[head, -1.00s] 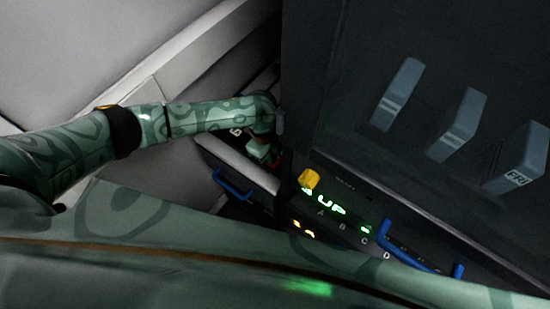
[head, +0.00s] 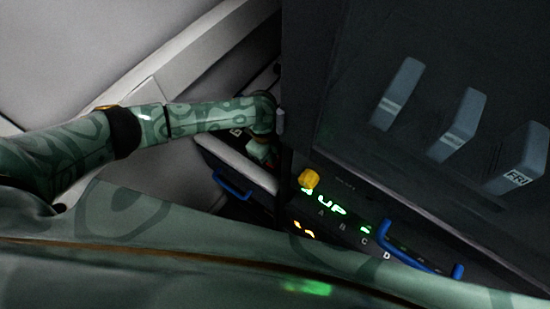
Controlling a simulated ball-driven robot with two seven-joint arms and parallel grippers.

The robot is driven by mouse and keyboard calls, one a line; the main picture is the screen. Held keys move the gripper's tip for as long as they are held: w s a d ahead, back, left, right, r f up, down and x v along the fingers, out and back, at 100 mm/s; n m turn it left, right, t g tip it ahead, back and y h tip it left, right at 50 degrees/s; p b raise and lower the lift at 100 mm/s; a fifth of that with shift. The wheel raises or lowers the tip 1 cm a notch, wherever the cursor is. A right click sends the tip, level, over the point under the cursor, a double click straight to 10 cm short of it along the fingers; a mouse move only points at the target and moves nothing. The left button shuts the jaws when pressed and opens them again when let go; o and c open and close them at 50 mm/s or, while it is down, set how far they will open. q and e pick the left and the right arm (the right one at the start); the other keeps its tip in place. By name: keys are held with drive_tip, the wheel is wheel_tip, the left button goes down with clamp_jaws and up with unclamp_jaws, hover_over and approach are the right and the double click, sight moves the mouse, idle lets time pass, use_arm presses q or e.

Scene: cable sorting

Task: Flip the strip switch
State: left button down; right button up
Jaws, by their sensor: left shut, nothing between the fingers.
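My left gripper (head: 263,156) is at the end of the green patterned arm, beside the left edge of the dark cabinet. It is small and dim, shut with nothing in it, and partly hidden by the arm's end and the dark edge. I cannot make out the strip switch for certain; the space around the gripper is dark and mostly covered. My right gripper is not in view.
Another blue handle (head: 232,186) is below a pale ledge (head: 235,157). Grey labelled blocks (head: 460,125) stand at right.

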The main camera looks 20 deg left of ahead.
use_arm(q)
drive_tip(key=shift+f+b, duration=0.55)
drive_tip(key=shift+f, duration=0.3)
idle(0.9)
wheel_tip(320, 180, up, 7)
drive_tip(key=p, duration=0.7)
idle(0.6)
